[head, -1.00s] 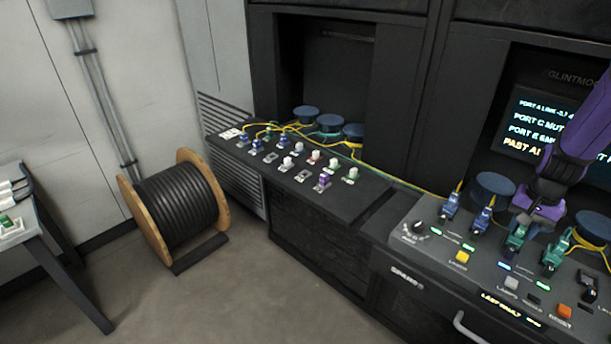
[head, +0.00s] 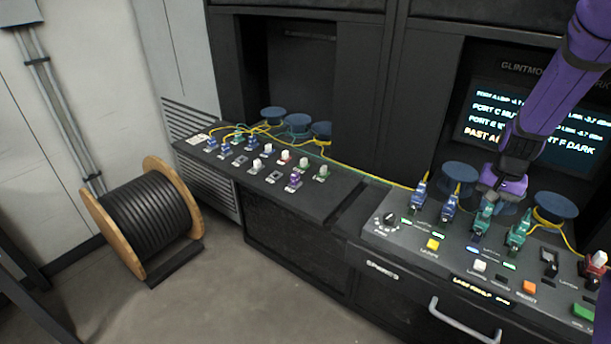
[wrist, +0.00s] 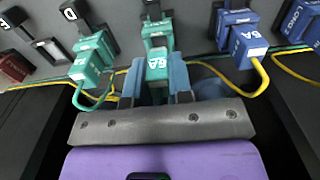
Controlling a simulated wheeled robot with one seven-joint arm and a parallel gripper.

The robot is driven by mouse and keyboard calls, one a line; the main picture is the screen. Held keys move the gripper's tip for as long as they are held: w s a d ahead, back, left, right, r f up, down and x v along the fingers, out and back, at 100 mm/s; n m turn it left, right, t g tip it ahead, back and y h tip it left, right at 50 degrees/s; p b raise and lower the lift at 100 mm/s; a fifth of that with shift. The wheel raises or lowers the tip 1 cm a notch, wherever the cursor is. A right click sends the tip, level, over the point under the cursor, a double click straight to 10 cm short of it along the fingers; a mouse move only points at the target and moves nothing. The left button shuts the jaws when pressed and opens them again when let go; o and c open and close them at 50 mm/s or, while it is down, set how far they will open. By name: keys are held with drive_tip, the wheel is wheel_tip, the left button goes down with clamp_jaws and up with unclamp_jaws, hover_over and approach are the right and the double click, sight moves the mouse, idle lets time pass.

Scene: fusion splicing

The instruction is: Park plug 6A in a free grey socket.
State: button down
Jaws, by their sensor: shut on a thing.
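Plug 6A (wrist: 157,66) is a teal plug with a pale label, in the middle of the wrist view. My gripper (wrist: 165,88) is shut on it, with a blue-grey finger on each side. In the head view my gripper (head: 497,196) is over the console at the teal plug (head: 484,214), partly covering it. The plug lines up with a teal port piece; I cannot tell whether it is fully seated. Grey sockets are on the left panel; one (head: 273,177) and another (head: 240,160) look empty.
Another teal plug (head: 519,231) and blue plugs (head: 448,206) stand close on either side, with yellow fibres (wrist: 262,78) looping nearby. The left panel also holds a purple plug (head: 294,181) and several white-capped sockets. A cable drum (head: 145,215) stands on the floor.

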drive_tip(key=shift+r, duration=1.85)
